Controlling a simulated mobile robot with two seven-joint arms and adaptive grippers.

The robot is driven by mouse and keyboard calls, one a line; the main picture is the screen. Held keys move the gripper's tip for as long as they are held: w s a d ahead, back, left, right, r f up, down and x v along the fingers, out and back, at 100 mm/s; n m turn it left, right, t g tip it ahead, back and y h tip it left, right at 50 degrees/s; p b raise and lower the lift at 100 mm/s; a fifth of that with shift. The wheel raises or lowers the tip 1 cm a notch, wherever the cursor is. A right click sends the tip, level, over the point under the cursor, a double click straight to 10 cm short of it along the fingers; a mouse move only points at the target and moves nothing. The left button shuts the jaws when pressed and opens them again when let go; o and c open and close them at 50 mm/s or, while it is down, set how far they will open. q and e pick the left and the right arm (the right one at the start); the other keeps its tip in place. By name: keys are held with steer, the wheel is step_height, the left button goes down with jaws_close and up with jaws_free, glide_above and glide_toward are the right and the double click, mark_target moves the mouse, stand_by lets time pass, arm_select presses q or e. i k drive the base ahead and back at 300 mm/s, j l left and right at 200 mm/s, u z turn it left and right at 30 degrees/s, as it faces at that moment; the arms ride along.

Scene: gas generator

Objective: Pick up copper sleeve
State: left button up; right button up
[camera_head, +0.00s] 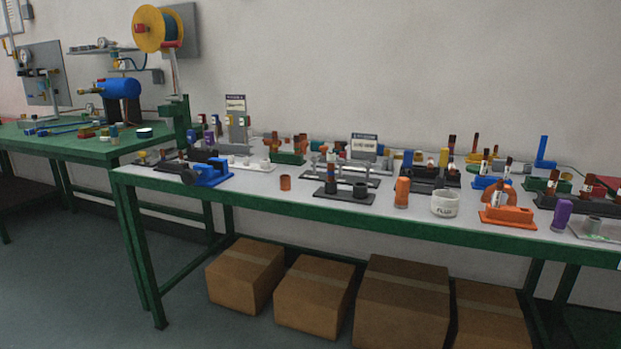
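A short copper sleeve (285,183) stands upright on the front part of the grey table top, left of a dark fixture (345,192) and right of a blue clamp-like tool (208,174). It stands apart from both. A taller orange-copper cylinder (402,191) stands further right, beside a white jar (445,203). Neither of my grippers shows in the head view.
The green-framed table (260,200) is crowded with fixtures and fittings along its back and right side. A purple cylinder (561,214) and an orange holder (508,215) are at the right. Cardboard boxes (312,295) lie underneath. Bare table surrounds the copper sleeve.

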mark_target(285, 179)
steer(key=i+j+z, duration=0.2)
steer(key=j, duration=0.25)
steer(key=j+z, duration=0.2)
steer(key=j, duration=0.25)
steer(key=i+j+z, duration=0.15)
steer(key=j, duration=0.35)
steer(key=k+l, duration=0.05)
